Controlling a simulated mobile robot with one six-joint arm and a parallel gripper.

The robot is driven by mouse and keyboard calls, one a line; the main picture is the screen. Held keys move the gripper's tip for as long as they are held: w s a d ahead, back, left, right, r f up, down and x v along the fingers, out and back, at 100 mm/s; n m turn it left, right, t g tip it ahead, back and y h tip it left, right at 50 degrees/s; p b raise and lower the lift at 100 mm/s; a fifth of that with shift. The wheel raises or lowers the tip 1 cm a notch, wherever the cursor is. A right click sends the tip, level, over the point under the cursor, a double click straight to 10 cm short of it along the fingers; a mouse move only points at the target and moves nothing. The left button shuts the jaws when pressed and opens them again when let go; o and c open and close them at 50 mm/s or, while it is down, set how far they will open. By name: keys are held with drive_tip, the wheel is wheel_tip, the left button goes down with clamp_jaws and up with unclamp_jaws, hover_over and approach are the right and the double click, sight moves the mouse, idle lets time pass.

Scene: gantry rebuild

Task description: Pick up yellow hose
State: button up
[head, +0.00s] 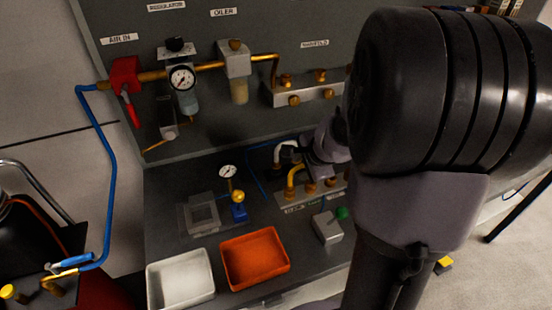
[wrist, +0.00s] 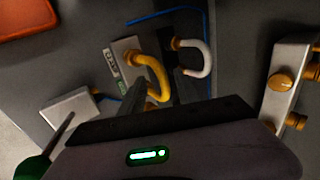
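The yellow hose (wrist: 156,71) is a short bent tube with brass-coloured ends. In the wrist view it curves in front of my gripper (wrist: 152,86), whose two dark fingers stand apart, one on each side of the hose's lower part. I cannot tell whether either finger touches it. In the head view the yellow hose (head: 291,178) rises from a fitting on the bench manifold. A white hose (wrist: 207,58) with a brass end curves just right of the yellow one.
An orange tray (head: 255,258) and a white tray (head: 181,279) stand at the bench front. A grey box with a green knob (head: 328,227) sits near the manifold. A small gauge stand (head: 238,211) is left of it. A wall manifold (head: 303,94) is above.

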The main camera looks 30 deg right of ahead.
drive_tip(key=b+x, duration=0.2)
drive_tip(key=x, duration=0.3)
drive_tip(key=shift+w+d+f, duration=0.1)
drive_tip(key=shift+w+f, duration=0.05)
drive_tip(key=shift+w, duration=0.15)
clamp_jaws()
drive_tip(key=shift+r, duration=0.2)
